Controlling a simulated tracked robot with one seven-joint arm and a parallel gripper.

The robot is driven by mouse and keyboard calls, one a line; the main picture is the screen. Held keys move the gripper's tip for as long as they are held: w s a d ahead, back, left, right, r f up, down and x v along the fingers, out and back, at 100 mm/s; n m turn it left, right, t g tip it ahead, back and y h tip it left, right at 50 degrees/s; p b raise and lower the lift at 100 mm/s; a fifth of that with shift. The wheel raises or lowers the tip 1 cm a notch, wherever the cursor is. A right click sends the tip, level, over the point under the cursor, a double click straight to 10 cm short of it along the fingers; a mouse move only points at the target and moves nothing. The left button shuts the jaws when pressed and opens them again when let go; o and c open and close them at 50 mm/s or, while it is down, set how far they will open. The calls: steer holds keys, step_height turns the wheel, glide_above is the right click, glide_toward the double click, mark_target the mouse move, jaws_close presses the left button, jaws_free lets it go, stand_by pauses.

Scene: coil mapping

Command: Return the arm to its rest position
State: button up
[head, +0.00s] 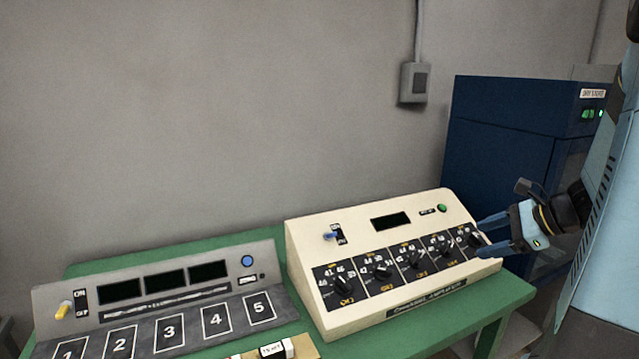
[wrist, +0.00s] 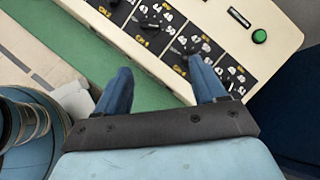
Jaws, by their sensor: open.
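My gripper (head: 488,236) is at the right end of the cream amplifier panel (head: 330,246), with its two fingers apart near the rightmost black knob (head: 474,240). In the wrist view my gripper (wrist: 165,90) is open, with nothing seen between its blue fingers. One finger is over the green table and the other reaches over the dial strip. Whether a finger touches the panel or knob I cannot tell. My arm comes in from the right edge of the head view.
A grey console (head: 165,300) with numbered pads stands left on the green table (head: 400,345). A small labelled part (head: 272,350) lies at the front. A dark blue cabinet (head: 500,140) stands behind at right. A switch box (head: 414,83) is on the wall. The space above the consoles is clear.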

steer(key=s+a+r+n+h, duration=0.3)
steer(key=s+a+n, duration=0.4)
steer(key=n, duration=0.3)
steer(key=s+a+r+n+g+h, duration=0.1)
steer(key=s+a+r+n+h, duration=0.3)
steer(key=n, duration=0.7)
steer(key=shift+s+a+r, duration=1.15)
steer(key=shift+s+a, duration=1.05)
steer(key=shift+s, duration=0.1)
